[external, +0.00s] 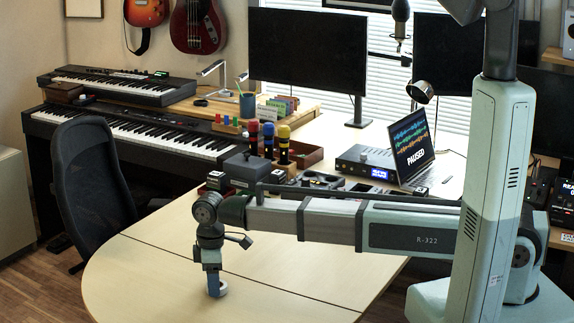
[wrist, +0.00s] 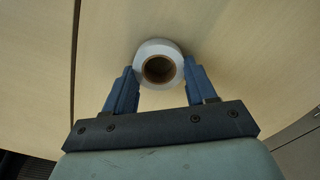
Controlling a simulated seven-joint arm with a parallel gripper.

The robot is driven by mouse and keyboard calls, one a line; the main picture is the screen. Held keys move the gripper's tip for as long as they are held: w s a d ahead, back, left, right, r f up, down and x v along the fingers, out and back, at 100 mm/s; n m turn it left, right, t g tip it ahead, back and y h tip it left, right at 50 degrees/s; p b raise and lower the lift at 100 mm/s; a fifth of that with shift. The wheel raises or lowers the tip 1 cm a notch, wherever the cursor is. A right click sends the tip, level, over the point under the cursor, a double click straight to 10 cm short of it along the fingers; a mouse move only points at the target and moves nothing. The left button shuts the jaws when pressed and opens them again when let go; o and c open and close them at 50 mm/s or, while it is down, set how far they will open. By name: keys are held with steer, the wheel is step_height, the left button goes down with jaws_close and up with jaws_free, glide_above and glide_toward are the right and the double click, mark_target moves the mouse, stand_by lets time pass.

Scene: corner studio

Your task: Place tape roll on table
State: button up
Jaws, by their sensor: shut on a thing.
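A white tape roll (wrist: 158,50) with a brown core sits between the two blue fingers of my gripper (wrist: 158,80) in the wrist view. The fingers close on it from both sides. In the external view my gripper (external: 215,287) points down at the pale wooden table (external: 130,270), near its rounded front end.
Bare tabletop surrounds my gripper. A black chair (external: 92,180) stands at the left edge of the table.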

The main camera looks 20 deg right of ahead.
steer(key=o, duration=1)
steer(key=shift+f, duration=0.1)
steer(key=shift+o, duration=0.2)
step_height(320, 180, up, 12)
stand_by(0.5)
